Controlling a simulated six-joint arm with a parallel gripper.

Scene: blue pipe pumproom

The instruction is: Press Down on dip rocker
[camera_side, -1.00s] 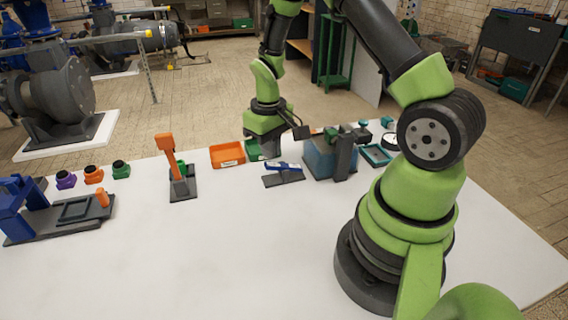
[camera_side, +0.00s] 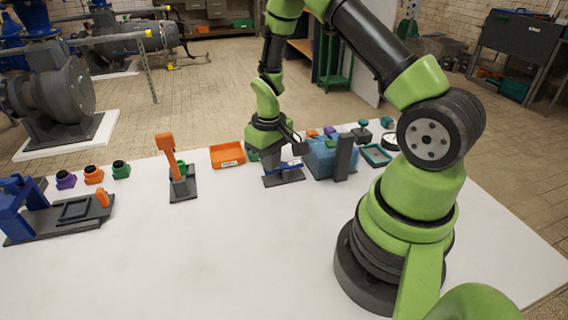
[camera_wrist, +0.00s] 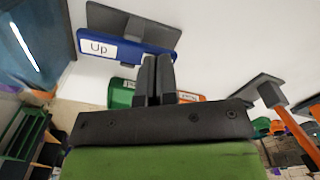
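The dip rocker is a blue rocker (camera_side: 292,165) on a dark grey base plate (camera_side: 284,180), near the middle of the white table in the side view. In the wrist view the blue rocker (camera_wrist: 118,50) carries a white label reading "Up", with its grey base (camera_wrist: 130,20) behind it.
A blue box-like fixture (camera_side: 322,158) with a dark upright post (camera_side: 344,158) stands close on the right. An orange tray (camera_side: 228,156) lies to the left, beside a green one. An orange lever (camera_side: 168,152) stands further left. The table's front is clear.

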